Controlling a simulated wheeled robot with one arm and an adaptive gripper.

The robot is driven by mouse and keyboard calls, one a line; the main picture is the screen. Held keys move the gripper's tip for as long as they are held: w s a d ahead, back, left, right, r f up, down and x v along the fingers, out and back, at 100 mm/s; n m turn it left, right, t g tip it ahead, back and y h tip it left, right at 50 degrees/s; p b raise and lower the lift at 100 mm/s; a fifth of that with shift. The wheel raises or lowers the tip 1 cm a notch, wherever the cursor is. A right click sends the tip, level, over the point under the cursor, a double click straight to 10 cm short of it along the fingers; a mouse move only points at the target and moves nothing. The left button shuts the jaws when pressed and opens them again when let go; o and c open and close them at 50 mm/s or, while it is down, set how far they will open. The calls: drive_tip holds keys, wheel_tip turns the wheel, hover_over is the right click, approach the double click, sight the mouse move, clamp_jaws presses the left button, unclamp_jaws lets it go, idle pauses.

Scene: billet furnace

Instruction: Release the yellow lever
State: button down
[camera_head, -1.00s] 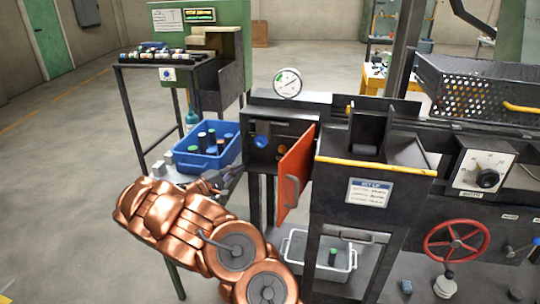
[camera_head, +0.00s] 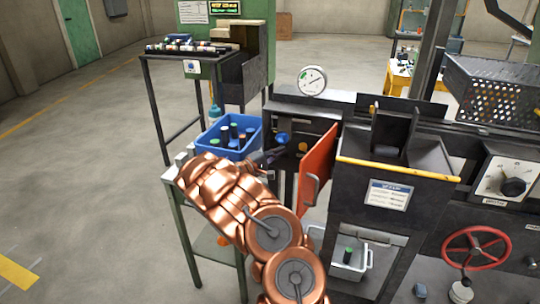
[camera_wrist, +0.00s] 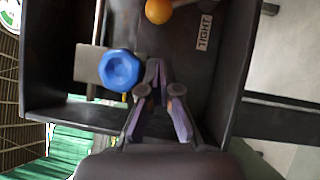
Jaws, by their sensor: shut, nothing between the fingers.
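The yellow lever shows as an orange-yellow ball knob (camera_wrist: 158,11) at the top edge of the wrist view, with a short stem beside a "TIGHT" label (camera_wrist: 204,32). The knob also shows in the head view (camera_head: 303,147), inside the open dark box. A blue knob (camera_wrist: 119,70) sits on a grey plate in the same box, left of my fingers; the head view shows it too (camera_head: 281,137). My gripper (camera_wrist: 161,68) is shut and empty, with its fingers pointing into the box, close to the blue knob and apart from the yellow one. In the head view my gripper (camera_head: 274,156) is at the box's left front.
An open orange door (camera_head: 318,165) stands out from the box's right side. A blue bin (camera_head: 228,135) with several bottles is left of my gripper. A dial gauge (camera_head: 312,80) sits on top. A red handwheel (camera_head: 476,249) is at lower right. The left floor is clear.

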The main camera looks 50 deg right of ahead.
drive_tip(key=s+d, duration=0.1)
drive_tip(key=s, duration=0.1)
drive_tip(key=shift+s+d+r+p, duration=0.3)
drive_tip(key=shift+d+r+p, duration=0.05)
drive_tip(key=shift+d+r, duration=0.05)
drive_tip(key=shift+s+d, duration=0.25)
drive_tip(key=shift+s, duration=0.2)
drive_tip(key=shift+s+b, duration=0.1)
drive_tip(key=shift+b, duration=0.3)
drive_tip(key=shift+s+d+r+m+b, duration=0.1)
drive_tip(key=shift+r+m+b, duration=0.2)
drive_tip(key=shift+b, duration=0.1)
